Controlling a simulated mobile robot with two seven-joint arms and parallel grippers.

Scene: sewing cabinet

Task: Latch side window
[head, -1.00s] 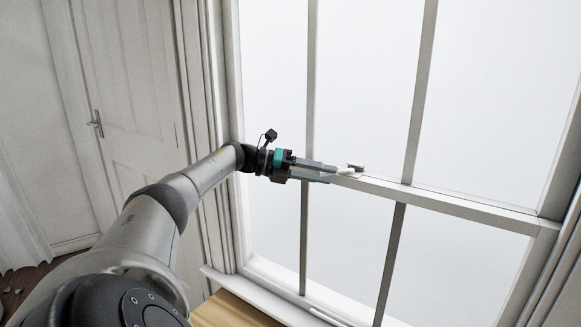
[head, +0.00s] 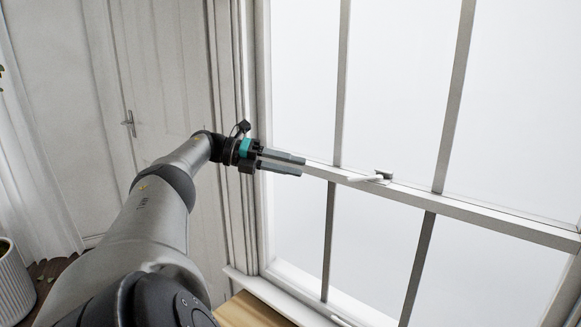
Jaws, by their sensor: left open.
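The side window (head: 472,213) is a tall white sash window with a grid of bars. Its latch (head: 376,177) is a small white lever with a darker base, lying on top of the middle rail. The lever points left along the rail. My left gripper (head: 303,166) is open, with its two grey fingers apart and pointing right. It is left of the latch, with a clear gap between the fingertips and the lever in the picture. Nothing is between the fingers. My right gripper is not in view.
A white panelled door (head: 160,100) with a metal handle (head: 129,123) is at the left. A ribbed white pot (head: 12,285) stands at the lower left. A wooden surface (head: 250,312) lies below the window sill. A small white piece (head: 341,321) is at the window's bottom.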

